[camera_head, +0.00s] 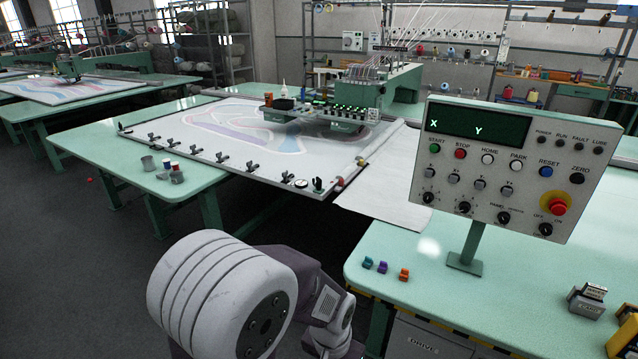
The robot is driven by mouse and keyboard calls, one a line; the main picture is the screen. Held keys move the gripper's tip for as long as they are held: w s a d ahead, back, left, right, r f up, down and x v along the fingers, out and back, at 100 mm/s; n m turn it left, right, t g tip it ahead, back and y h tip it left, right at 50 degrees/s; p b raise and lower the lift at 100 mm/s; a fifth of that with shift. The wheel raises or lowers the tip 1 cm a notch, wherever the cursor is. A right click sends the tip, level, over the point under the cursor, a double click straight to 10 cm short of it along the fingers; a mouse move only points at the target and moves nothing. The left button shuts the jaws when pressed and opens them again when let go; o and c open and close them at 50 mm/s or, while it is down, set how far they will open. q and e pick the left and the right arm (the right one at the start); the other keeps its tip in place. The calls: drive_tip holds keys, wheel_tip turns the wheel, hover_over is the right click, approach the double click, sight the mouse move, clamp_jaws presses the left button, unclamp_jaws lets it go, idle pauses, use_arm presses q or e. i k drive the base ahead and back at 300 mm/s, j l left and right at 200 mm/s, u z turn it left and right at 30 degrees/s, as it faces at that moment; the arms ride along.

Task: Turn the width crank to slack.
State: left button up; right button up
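A small black upright handle (318,185) stands at the near right corner of the tufting frame (250,172). It may be the width crank, but it is too small to tell its shape or angle. A small round white dial (301,183) sits just left of it. A white cloth with coloured curved patterns (235,130) is held in the frame by several black clamps along the near edge. One of my arms shows at the bottom, well in front of the frame and apart from it. Neither gripper's fingers are visible.
A control panel (500,165) stands on a post on the green right table (450,285). Small blue, purple and orange pieces (382,267) lie near that table's left corner. Cups and spools (172,168) stand on the left table edge. Dark floor is clear at lower left.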

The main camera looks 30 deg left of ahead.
sight(318, 185)
drive_tip(key=i+j, duration=0.25)
drive_tip(key=j, duration=0.3)
drive_tip(key=i+j, duration=0.3)
drive_tip(key=j, duration=0.3)
drive_tip(key=i+j, duration=0.25)
drive_tip(key=j, duration=0.3)
drive_tip(key=i+j, duration=0.25)
drive_tip(key=j, duration=0.35)
drive_tip(key=i+j, duration=0.3)
drive_tip(key=j, duration=0.25)
drive_tip(key=i+j, duration=0.25)
drive_tip(key=j, duration=0.35)
drive_tip(key=i+j, duration=0.3)
drive_tip(key=j, duration=0.25)
drive_tip(key=i+j+z, duration=0.1)
drive_tip(key=i+j, duration=0.15)
drive_tip(key=j, duration=0.3)
